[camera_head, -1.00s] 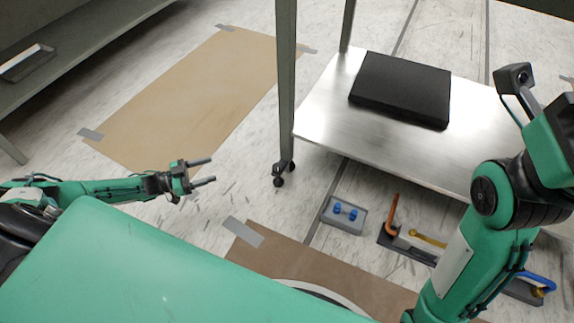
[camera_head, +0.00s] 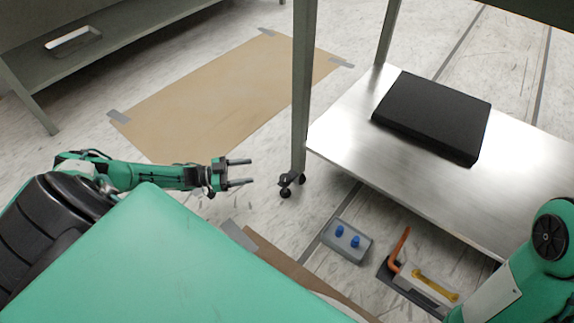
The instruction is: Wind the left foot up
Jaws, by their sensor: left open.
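The left foot (camera_head: 288,184) is a dark caster at the bottom of the near grey table leg (camera_head: 302,95). It stands on the floor right of my left gripper. My left gripper (camera_head: 240,173) is open and empty, its two fingers pointing right toward the caster with a gap between. I cannot tell any fine winding part on the foot at this size. My right arm (camera_head: 520,280) comes in at the lower right; its gripper is out of the picture.
A steel shelf (camera_head: 340,145) carries a black slab (camera_head: 436,112). On the floor are a grey box with blue knobs (camera_head: 347,241) and a tray of tools (camera_head: 418,285). A brown sheet (camera_head: 215,95) is taped down behind my left gripper.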

